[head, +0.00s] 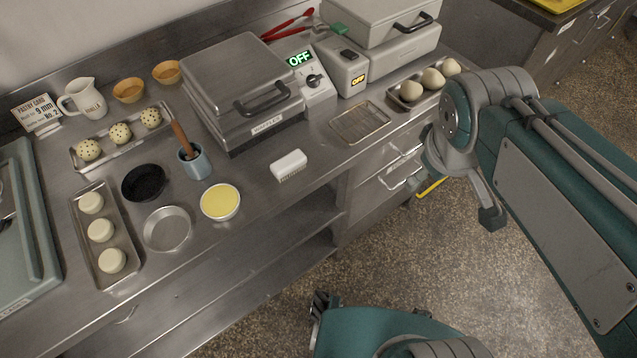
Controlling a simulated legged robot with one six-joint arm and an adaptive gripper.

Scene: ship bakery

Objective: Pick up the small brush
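A small white brush (289,164) with short bristles on its underside lies on the steel counter in the head view, in front of the waffle iron. A second brush-like tool with a wooden handle (181,136) leans in a blue-grey cup (195,163) to its left. My arm comes in from the right. My gripper (462,190) appears at its end, apart from both brushes and off the counter's front edge. One grey finger with a dark pad shows; the rest is hidden, so I cannot tell how far it is open.
The waffle iron (238,85) stands behind the white brush. A custard-yellow bowl (220,202), an empty tin (167,229) and a black dish (144,182) stand to the left. Bare counter surrounds the white brush.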

